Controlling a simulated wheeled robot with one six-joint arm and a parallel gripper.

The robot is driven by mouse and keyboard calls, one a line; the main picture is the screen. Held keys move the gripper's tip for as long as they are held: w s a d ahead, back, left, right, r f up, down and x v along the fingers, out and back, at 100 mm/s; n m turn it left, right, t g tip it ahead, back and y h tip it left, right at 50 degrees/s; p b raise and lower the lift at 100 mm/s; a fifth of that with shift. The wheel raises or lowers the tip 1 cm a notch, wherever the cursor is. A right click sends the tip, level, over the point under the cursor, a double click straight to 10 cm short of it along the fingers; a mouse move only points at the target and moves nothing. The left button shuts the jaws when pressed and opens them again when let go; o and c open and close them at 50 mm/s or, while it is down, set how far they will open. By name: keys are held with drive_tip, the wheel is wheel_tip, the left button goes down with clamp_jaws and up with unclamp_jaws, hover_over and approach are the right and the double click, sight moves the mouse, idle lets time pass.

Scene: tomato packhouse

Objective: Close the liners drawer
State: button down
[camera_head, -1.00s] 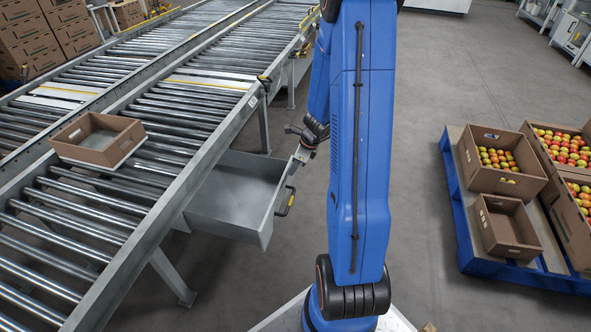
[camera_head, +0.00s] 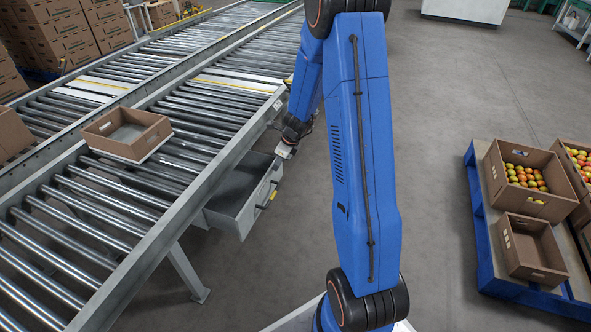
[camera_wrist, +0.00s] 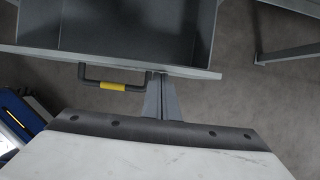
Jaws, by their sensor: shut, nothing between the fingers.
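The grey liners drawer (camera_head: 247,220) sits under the side of the roller conveyor and is partly open, its empty inside showing from above. A dark handle with a yellow grip (camera_head: 268,194) is on its front. In the wrist view, the drawer front (camera_wrist: 200,71) crosses the top with the handle (camera_wrist: 110,86) to the left of my gripper (camera_wrist: 163,78). The gripper is shut and empty, with its fingertips at the drawer front just beside the handle; they appear to touch it. In the head view, my gripper (camera_head: 281,158) is at the drawer's far front corner.
The roller conveyor (camera_head: 175,190) runs along the left with an empty cardboard box (camera_head: 128,152) on it. A conveyor leg (camera_head: 187,272) stands near the drawer. A blue pallet (camera_head: 486,245) with boxes of tomatoes is at right. The floor between is clear.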

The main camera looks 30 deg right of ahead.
drive_tip(key=w+a, duration=0.6)
drive_tip(key=w, duration=0.1)
drive_tip(key=shift+w, duration=0.35)
